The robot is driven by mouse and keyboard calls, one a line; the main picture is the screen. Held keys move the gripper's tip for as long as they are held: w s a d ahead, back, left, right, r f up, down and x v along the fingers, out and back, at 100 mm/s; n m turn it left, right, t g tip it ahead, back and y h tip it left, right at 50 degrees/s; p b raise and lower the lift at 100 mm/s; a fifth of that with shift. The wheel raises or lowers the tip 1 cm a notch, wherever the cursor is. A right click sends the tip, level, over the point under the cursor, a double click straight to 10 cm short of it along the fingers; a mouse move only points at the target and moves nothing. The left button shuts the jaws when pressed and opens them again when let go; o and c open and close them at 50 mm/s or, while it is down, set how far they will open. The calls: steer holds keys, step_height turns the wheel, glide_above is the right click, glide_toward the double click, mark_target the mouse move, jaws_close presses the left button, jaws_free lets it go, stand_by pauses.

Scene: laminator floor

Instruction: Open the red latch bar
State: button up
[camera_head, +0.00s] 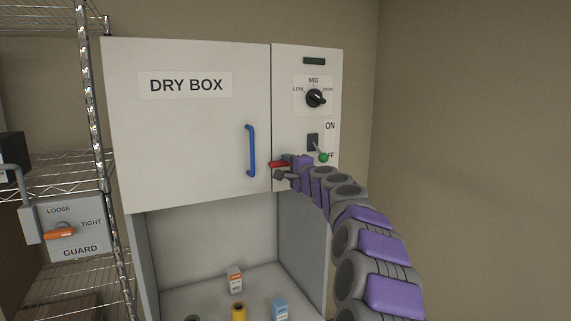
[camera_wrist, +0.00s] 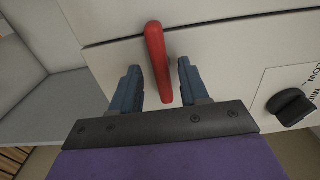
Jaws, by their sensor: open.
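The red latch bar (camera_head: 278,164) sits at the seam between the white dry box door (camera_head: 200,120) and the control panel to its right, and it lies roughly level across the seam. In the wrist view the red latch bar (camera_wrist: 158,60) stands between the two blue-grey fingers of my gripper (camera_wrist: 160,82). The fingers are open, with a gap to the bar on both sides. In the head view my gripper (camera_head: 284,168) is at the latch, partly covering its right end. The door is shut, with a blue handle (camera_head: 250,151) near its right edge.
Below the door is an open bay with small containers, including a yellow one (camera_head: 239,312). A wire rack (camera_head: 60,185) stands at left.

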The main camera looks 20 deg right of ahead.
steer(key=shift+w+d, duration=0.35)
steer(key=shift+w, duration=0.45)
steer(key=shift+a, duration=0.1)
steer(key=shift+a, duration=0.2)
steer(key=shift+c, duration=0.5)
steer(key=shift+f, duration=0.1)
jaws_close()
